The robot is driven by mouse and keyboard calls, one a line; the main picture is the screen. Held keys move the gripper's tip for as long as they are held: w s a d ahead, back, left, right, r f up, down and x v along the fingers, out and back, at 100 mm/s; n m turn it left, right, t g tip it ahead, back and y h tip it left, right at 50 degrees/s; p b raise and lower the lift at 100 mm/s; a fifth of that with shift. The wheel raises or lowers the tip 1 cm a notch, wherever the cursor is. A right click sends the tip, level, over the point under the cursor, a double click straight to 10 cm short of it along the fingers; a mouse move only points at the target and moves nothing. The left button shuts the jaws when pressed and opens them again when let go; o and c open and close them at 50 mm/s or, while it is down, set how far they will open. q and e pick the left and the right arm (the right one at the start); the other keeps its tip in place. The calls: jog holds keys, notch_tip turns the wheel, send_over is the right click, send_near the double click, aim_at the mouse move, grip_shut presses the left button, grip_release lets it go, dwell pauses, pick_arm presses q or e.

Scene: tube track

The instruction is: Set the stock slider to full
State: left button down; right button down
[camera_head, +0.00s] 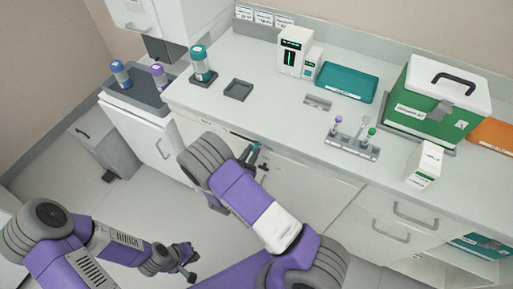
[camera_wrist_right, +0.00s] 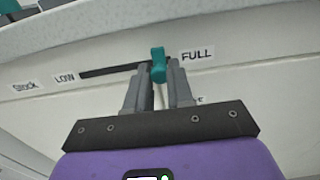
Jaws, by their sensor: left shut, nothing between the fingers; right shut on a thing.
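The stock slider is on the front face below the counter edge. Its teal knob (camera_wrist_right: 158,65) stands close to the FULL label (camera_wrist_right: 197,54), and its dark slot (camera_wrist_right: 110,71) runs left toward the LOW label (camera_wrist_right: 65,78). My right gripper (camera_wrist_right: 158,76) is shut on the teal knob; in the head view this gripper (camera_head: 251,154) is at the counter front, partly hidden by my arm. My left gripper (camera_head: 191,276) is shut and empty, low over the floor, away from the slider.
A Stock label (camera_wrist_right: 24,86) is left of LOW; another label below the slot is partly hidden. On the counter (camera_head: 270,112) stand a dark tray (camera_head: 238,90), a tube rack (camera_head: 352,147), a teal tray (camera_head: 347,82) and a green box (camera_head: 425,105). Drawers (camera_head: 400,212) are at right.

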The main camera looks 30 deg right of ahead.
jog(key=shift+s+d, duration=0.1)
jog(key=shift+s, duration=0.05)
jog(key=c, duration=1)
grip_release()
jog(key=v, duration=0.7)
jog(key=shift+s+a+p, duration=0.2)
jog(key=shift+a+p, duration=0.05)
jog(key=shift+p, duration=0.1)
